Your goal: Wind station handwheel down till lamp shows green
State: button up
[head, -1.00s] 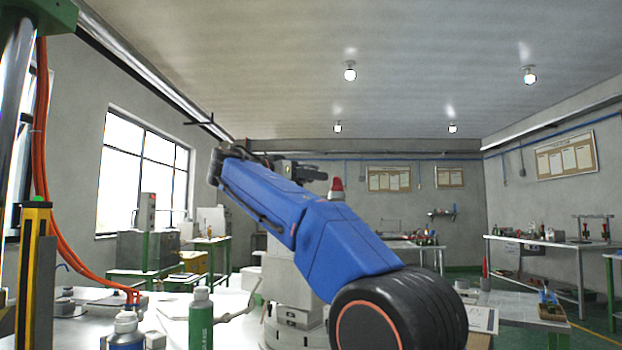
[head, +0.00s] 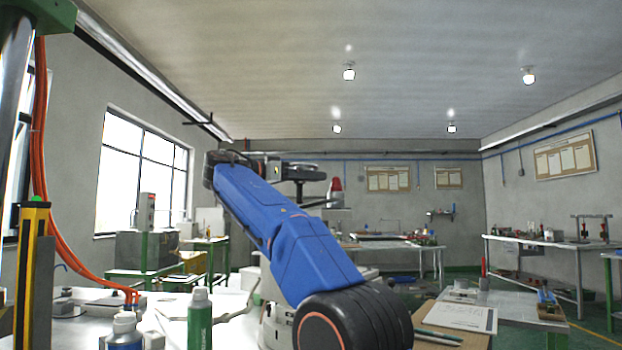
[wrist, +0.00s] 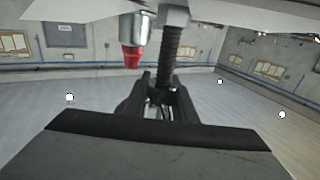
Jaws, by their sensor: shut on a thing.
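In the wrist view, which hangs upside down, my gripper (wrist: 164,98) has its two black fingers closed around the end of a dark threaded spindle (wrist: 170,55). The handwheel itself is mostly hidden by the fingers and gripper body. The station lamp (wrist: 132,55) is beside the spindle and shows red. It also shows red in the head view (head: 336,186), upright on the pale station. There, my gripper (head: 308,172) is at the end of my arm, just left of the lamp; its fingers are too small to make out.
A green bottle (head: 200,318) and a blue-white bottle (head: 126,332) stand on the near left bench. Orange hoses (head: 45,210) hang at the left. A sheet with pens (head: 458,316) lies on a table at right.

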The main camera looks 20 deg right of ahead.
jog(key=shift+s+m+g, duration=0.25)
jog(key=shift+m+g, duration=0.65)
jog(key=shift+g, duration=0.5)
jog(key=shift+s+m+g, duration=0.25)
jog(key=shift+m+g, duration=0.45)
jog(key=shift+g, duration=0.4)
jog(key=o, duration=0.9)
jog(key=shift+o, duration=0.2)
jog(key=shift+w+n+t, duration=0.1)
jog(key=shift+n+t, duration=0.5)
jog(key=shift+t, duration=0.3)
